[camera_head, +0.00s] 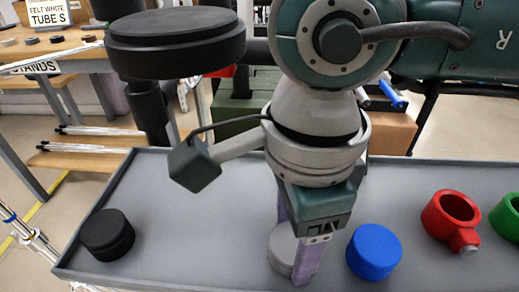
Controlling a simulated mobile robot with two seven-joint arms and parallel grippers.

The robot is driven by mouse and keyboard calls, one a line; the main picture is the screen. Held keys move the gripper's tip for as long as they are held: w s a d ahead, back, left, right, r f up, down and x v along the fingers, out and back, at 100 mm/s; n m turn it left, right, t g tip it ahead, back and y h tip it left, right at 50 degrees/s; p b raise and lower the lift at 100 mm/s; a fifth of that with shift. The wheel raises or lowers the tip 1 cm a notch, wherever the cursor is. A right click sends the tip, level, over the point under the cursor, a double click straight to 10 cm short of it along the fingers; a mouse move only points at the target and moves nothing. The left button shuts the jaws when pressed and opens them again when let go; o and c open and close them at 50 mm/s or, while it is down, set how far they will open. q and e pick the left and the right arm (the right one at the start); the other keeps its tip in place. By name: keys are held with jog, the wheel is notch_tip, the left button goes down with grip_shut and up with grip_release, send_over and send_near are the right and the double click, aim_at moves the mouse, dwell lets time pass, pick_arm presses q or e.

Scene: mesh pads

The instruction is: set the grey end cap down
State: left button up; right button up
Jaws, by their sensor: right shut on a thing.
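The grey end cap (280,250) is a short round cap on the grey tray table, partly hidden behind a finger of my right gripper. My right gripper (293,258) points down with its purple fingers on either side of the cap, shut on it. The cap is at or very near the table surface (190,210); I cannot tell whether it touches. My left gripper is not in view.
A blue cap (374,252) stands close to the right of the gripper. A red ring clamp (452,217) and a green part (508,217) are further right. A black cap (107,234) is at the left end. The table between black and grey caps is clear.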

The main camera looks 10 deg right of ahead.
jog(key=shift+f, duration=0.2)
jog(key=o, duration=1.1)
jog(key=shift+c, duration=0.2)
jog(key=shift+r, duration=0.2)
jog(key=shift+r, duration=0.3)
notch_tip(320, 180, up, 12)
jog(key=p, duration=0.2)
jog(key=shift+f+p, duration=0.25)
jog(key=shift+p, duration=0.05)
